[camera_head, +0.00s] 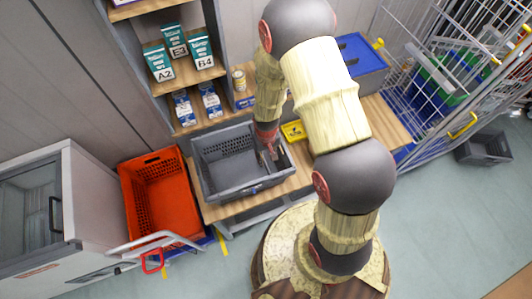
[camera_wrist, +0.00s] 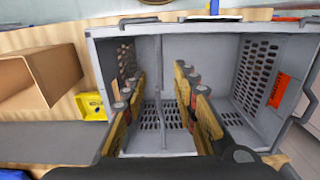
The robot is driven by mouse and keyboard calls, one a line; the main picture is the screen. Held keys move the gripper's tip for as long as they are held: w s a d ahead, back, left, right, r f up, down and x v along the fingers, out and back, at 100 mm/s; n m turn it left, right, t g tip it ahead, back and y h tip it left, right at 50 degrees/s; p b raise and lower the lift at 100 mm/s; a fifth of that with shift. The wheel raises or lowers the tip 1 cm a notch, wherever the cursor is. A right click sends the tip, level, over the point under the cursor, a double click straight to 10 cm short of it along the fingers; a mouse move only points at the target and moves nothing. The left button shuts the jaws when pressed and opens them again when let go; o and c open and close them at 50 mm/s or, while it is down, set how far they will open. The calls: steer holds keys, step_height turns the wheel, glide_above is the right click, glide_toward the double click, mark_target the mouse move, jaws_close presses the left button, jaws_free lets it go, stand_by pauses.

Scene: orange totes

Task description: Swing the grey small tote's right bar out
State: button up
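The grey small tote (camera_head: 222,190) stands on the wooden shelf in the head view. It looks open-topped and empty, with slotted walls and floor. My gripper (camera_head: 270,150) is at its right side, pointing down by the right rim. In the wrist view my gripper (camera_wrist: 160,82) is open, its two fingers apart with nothing between them. The tote (camera_wrist: 205,50) fills the view behind them, with an orange label on one wall. I cannot clearly tell the right bar from the rim; my gripper and arm hide part of that side.
An orange tote (camera_head: 160,205) stands left of the grey one. A small yellow bin (camera_head: 293,130) is close behind its right side. A brown cardboard box (camera_wrist: 50,75) lies beside the tote. A blue-lidded tote (camera_head: 358,58) and a wire cage (camera_head: 440,80) are at the right.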

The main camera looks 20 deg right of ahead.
mark_target(266, 165)
steer(key=shift+f+b, duration=2.05)
steer(key=shift+f, duration=1.4)
steer(key=shift+c, duration=1.3)
steer(key=c, duration=0.4)
steer(key=shift+r, duration=0.15)
steer(key=shift+a+r+p, duration=0.1)
steer(key=shift+r+p, duration=0.5)
steer(key=shift+r, duration=0.25)
